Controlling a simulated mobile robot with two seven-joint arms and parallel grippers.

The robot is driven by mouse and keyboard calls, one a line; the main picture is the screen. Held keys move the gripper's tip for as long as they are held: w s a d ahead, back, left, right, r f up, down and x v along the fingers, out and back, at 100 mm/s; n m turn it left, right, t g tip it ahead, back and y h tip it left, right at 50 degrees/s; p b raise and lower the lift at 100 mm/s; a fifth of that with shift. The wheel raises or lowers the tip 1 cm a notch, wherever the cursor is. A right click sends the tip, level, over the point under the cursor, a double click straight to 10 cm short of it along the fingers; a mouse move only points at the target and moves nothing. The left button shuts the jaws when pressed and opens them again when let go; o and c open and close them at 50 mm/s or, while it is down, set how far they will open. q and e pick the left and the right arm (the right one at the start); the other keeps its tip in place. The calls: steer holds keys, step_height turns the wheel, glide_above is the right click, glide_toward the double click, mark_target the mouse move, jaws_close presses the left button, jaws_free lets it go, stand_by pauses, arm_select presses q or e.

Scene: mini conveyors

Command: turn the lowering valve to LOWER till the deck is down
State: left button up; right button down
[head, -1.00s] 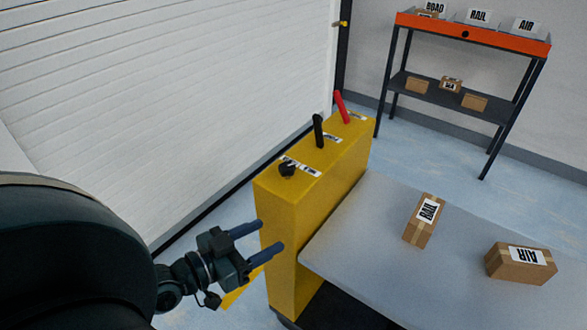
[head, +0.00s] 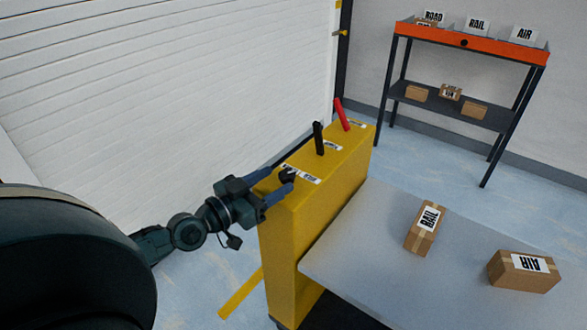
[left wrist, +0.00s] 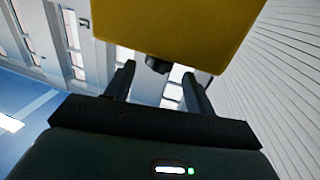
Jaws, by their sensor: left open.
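The lowering valve appears to be the small black knob (head: 287,176) on the near end of the yellow column's top (head: 330,160), beside white labels too small to read surely. The knob also shows in the left wrist view (left wrist: 157,65), under the yellow housing's edge (left wrist: 185,25). My left gripper (head: 279,180) is open, with its fingers on either side of the knob. In the left wrist view the knob lies between the fingertips (left wrist: 158,75); I cannot tell whether they touch it. The grey deck (head: 350,240) stands beside the column, well below its top. My right gripper is not in view.
A black lever (head: 318,138) and a red lever (head: 341,114) stand farther along the column. Cartons marked RAIL (head: 424,228) and AIR (head: 523,270) lie on the deck. A shelf rack (head: 462,56) stands at the back right; a white shutter (head: 170,90) is behind.

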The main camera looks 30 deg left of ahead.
mark_target(280, 177)
arm_select(q)
steer(key=p+x, duration=0.1)
steer(key=x, duration=0.4)
steer(key=shift+w+d+r, duration=0.1)
steer(key=shift+w, duration=0.2)
steer(key=shift+w+d, duration=0.2)
steer(key=shift+w, duration=0.15)
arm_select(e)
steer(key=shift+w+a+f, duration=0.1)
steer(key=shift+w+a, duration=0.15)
arm_select(q)
steer(key=shift+c, duration=0.5)
